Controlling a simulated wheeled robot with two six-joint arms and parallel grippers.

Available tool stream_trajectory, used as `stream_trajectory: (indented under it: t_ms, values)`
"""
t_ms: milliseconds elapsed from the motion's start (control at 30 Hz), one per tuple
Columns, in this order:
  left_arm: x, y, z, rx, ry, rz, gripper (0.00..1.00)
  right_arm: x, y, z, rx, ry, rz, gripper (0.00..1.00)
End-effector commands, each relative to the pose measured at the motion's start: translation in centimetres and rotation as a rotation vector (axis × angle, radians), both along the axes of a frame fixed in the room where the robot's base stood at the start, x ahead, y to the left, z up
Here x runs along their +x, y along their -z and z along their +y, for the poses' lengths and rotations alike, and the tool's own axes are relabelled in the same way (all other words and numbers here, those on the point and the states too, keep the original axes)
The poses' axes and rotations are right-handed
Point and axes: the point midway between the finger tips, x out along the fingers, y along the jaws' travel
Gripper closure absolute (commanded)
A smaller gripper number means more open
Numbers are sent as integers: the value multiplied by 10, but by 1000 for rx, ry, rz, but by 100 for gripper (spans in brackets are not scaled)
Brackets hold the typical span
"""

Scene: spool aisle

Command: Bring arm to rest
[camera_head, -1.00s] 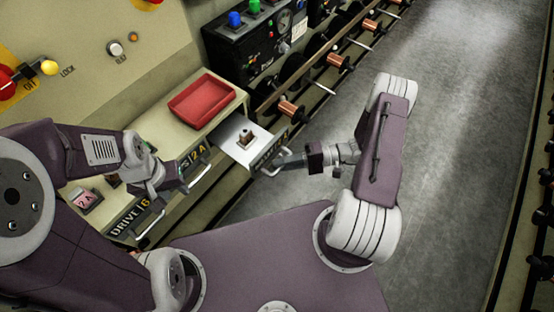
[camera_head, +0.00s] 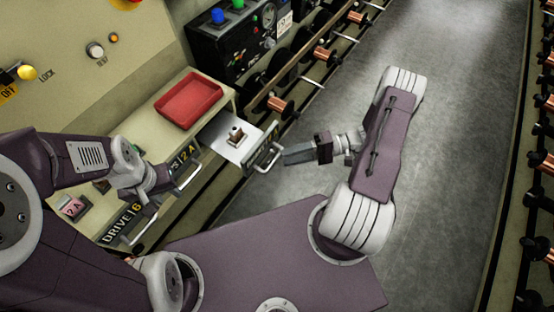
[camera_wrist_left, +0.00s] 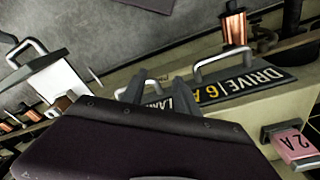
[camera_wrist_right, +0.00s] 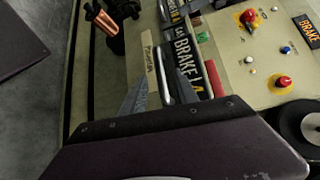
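My right arm reaches in from the right in the head view. Its gripper (camera_head: 290,155) points left at the open drawer (camera_head: 232,142) and is a little apart from its handle (camera_head: 268,152). In the right wrist view the fingers (camera_wrist_right: 160,92) stand apart with nothing held between them. My left gripper (camera_head: 160,184) is low over the drawer fronts marked DRIVE and 2A. In the left wrist view its fingers (camera_wrist_left: 158,92) are spread and empty. The open drawer holds a small brown and white item (camera_head: 236,133).
A red tray (camera_head: 188,99) lies on the cabinet top behind the open drawer. A black control box (camera_head: 240,40) and a rack with copper spools (camera_head: 281,104) stand beyond. A pink 2A block (camera_head: 73,206) sits at left. The grey floor to the right is clear.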

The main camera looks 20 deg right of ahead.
Motion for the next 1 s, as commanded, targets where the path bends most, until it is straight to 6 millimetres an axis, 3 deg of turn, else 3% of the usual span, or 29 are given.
stream_trajectory:
  t_ms: [133,333,833,933,1000]
  values:
    - [0,6,0,0,0,0,64,-3,-2,-25,-3,3,-1,64]
    - [0,6,0,0,0,0,64,-5,-5,-35,-1,0,1,64]
    - [0,4,0,0,0,0,64,-6,-8,-31,-25,-28,20,64]
    - [0,-2,0,0,0,0,64,-18,-21,-16,-167,-153,121,64]
    - [0,-8,0,0,0,0,64,-33,-32,-5,-360,-271,219,64]
